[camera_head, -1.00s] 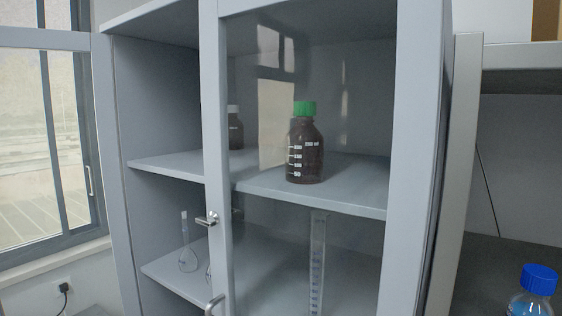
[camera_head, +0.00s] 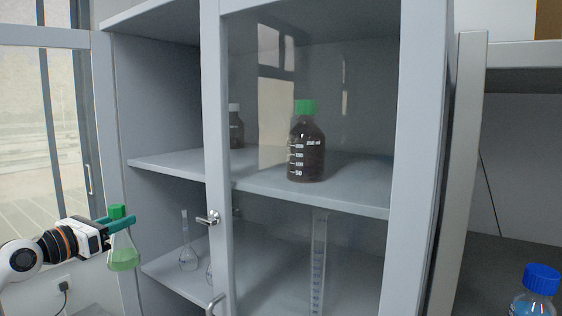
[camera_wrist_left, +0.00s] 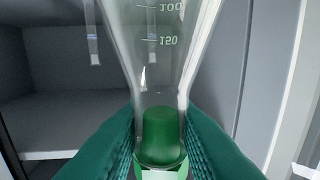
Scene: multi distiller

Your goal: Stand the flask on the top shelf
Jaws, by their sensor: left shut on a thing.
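The flask (camera_head: 122,252) is a clear conical one with pale green contents and a green cap. My left gripper (camera_head: 122,222) is shut on its neck, holding it upright in the air at the cabinet's open left side. In the left wrist view the flask (camera_wrist_left: 162,45) is between the green fingers (camera_wrist_left: 160,150), its cap and neck between them. The top shelf (camera_head: 165,163) is the upper board in the cabinet, higher in the picture than the flask. Its left part is open to the front; glass covers its right part. My right gripper is not in view.
A brown bottle with a green cap (camera_head: 306,150) stands on the top shelf behind the glass door, and a white-capped dark bottle (camera_head: 236,130) stands further back. The lower shelf holds small flasks (camera_head: 188,258) and a cylinder (camera_head: 318,265). The door frame (camera_head: 216,120) has a handle (camera_head: 208,219).

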